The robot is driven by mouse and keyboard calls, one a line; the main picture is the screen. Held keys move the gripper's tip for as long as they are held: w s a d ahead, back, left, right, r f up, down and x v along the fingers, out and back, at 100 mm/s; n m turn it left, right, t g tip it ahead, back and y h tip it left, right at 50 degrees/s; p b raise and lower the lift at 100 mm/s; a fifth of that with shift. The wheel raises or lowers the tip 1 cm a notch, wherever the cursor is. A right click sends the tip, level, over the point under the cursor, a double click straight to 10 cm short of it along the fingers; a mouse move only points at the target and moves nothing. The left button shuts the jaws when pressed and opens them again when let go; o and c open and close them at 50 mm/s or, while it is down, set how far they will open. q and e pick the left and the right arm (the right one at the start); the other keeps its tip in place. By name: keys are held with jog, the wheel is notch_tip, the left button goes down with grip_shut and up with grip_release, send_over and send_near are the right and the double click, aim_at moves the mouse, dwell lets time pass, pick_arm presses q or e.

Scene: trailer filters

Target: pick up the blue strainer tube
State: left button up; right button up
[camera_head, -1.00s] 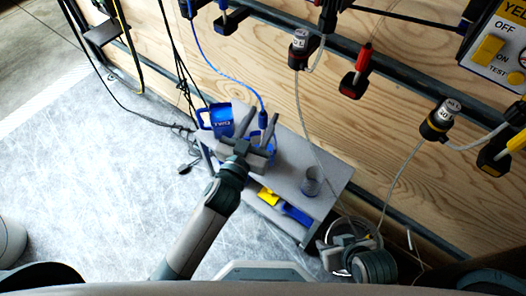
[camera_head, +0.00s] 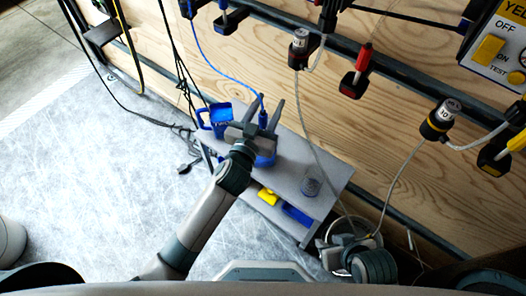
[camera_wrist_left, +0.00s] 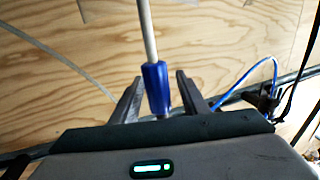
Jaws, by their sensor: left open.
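A blue tube (camera_head: 263,118) stands over the small grey table, between the fingers of my left gripper (camera_head: 264,103). In the left wrist view the blue tube (camera_wrist_left: 156,88) has a pale rod rising from its top. The open left fingers (camera_wrist_left: 160,78) lie on either side of it, with a gap visible on each side. The tube's lower end is hidden behind the gripper body. My right gripper (camera_head: 342,250) is low at the right of the head view, and its jaw opening is unclear.
The grey table (camera_head: 290,165) holds a blue container (camera_head: 219,117) and a clear mesh cylinder (camera_head: 311,183). A blue cable and a pale hose hang from the wooden wall (camera_head: 330,110).

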dwell(0.3)
pick_arm(q)
grip_shut()
pick_arm(e)
jog(key=shift+s+f, duration=0.1)
jog(key=shift+s, duration=0.1)
pick_arm(q)
jog(key=shift+r, duration=0.1)
